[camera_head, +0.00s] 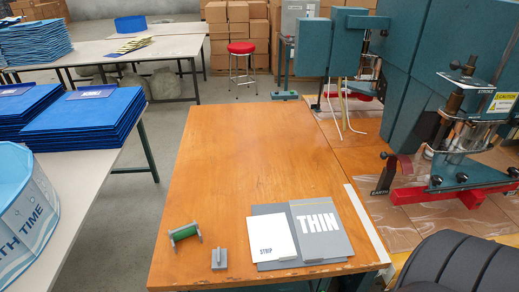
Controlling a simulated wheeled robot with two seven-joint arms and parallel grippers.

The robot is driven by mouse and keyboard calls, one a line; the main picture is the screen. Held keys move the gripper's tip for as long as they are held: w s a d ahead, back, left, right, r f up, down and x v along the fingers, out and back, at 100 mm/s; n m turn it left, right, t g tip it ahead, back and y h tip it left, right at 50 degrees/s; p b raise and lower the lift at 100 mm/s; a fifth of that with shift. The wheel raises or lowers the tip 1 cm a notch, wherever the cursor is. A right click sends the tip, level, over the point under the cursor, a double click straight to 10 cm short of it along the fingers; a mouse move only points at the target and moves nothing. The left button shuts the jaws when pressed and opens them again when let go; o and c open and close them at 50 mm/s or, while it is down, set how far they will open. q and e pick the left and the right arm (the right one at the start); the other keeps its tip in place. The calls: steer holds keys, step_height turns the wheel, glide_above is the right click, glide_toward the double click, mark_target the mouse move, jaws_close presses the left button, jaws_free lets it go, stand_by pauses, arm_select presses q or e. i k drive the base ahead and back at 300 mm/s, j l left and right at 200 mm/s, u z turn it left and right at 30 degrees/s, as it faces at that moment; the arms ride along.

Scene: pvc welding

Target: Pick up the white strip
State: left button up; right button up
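A long, thin white strip (367,223) lies flat along the right edge of the wooden table (230,170), just right of a grey sheet marked THIN (335,242). A white sheet marked STRIP (262,236) lies to the left of the THIN sheet, on top of another grey sheet. Neither of my grippers is in view.
A green roll on a grey holder (185,234) and a small grey block (219,260) stand at the table's front left. A teal welding machine with a red base (455,190) stands at right. A black ribbed object (462,268) fills the lower right corner. The table's middle is clear.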

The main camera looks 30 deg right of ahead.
mark_target(270, 238)
steer(key=z, duration=1.2)
